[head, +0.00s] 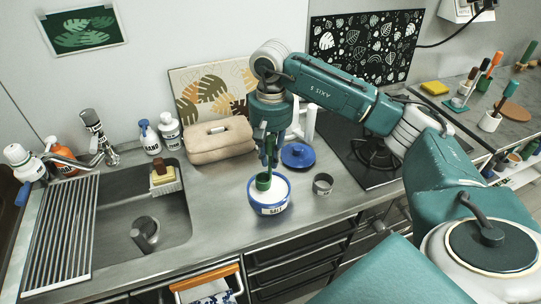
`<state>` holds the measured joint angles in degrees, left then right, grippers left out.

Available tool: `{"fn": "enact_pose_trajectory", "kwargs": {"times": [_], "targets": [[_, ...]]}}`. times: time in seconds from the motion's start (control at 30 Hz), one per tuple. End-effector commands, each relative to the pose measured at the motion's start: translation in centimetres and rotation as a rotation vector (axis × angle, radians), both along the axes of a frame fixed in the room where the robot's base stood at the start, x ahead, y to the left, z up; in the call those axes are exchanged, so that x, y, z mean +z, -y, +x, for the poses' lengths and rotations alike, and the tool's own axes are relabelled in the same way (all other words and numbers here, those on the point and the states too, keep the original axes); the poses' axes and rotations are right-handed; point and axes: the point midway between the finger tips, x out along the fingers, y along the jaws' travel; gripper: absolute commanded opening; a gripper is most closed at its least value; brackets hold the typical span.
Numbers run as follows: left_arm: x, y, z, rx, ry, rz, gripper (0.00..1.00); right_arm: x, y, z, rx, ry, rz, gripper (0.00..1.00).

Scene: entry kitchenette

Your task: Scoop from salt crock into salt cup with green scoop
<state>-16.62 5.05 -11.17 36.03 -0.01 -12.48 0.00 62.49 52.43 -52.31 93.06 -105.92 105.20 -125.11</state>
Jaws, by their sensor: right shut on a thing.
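The salt crock (270,205) is a blue and white bowl with a SALT label, full of white salt, on the steel counter. My right gripper (269,162) points down just above it, shut on the green scoop (263,182). The scoop's cup is at the salt, toward the left of the crock's opening; I cannot tell how deep it sits. The salt cup (322,184), a small grey metal cup, stands upright to the right of the crock. My left gripper is not in view.
Counter left of the crock is clear.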

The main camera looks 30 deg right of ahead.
Motion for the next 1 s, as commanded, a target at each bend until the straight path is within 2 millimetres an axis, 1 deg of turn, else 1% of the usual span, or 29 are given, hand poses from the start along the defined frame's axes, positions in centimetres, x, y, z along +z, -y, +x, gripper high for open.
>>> {"fn": "enact_pose_trajectory", "kwargs": {"times": [0.03,0.3,0.63,0.8,1.0], "targets": [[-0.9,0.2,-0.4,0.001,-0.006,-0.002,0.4,-0.9,0.0,0.0,0.0,0.0,0.0,0.0],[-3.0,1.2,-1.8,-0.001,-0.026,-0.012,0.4,-3.3,0.0,0.0,0.0,0.001,0.001,0.0],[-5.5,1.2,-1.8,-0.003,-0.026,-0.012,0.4,-6.2,0.0,0.0,0.0,0.0,0.001,0.0],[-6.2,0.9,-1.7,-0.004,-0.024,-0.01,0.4,-7.2,0.0,0.0,0.0,0.001,0.001,0.0],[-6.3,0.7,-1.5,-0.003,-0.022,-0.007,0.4,-7.4,0.0,0.0,0.0,0.001,0.001,0.0]]}}
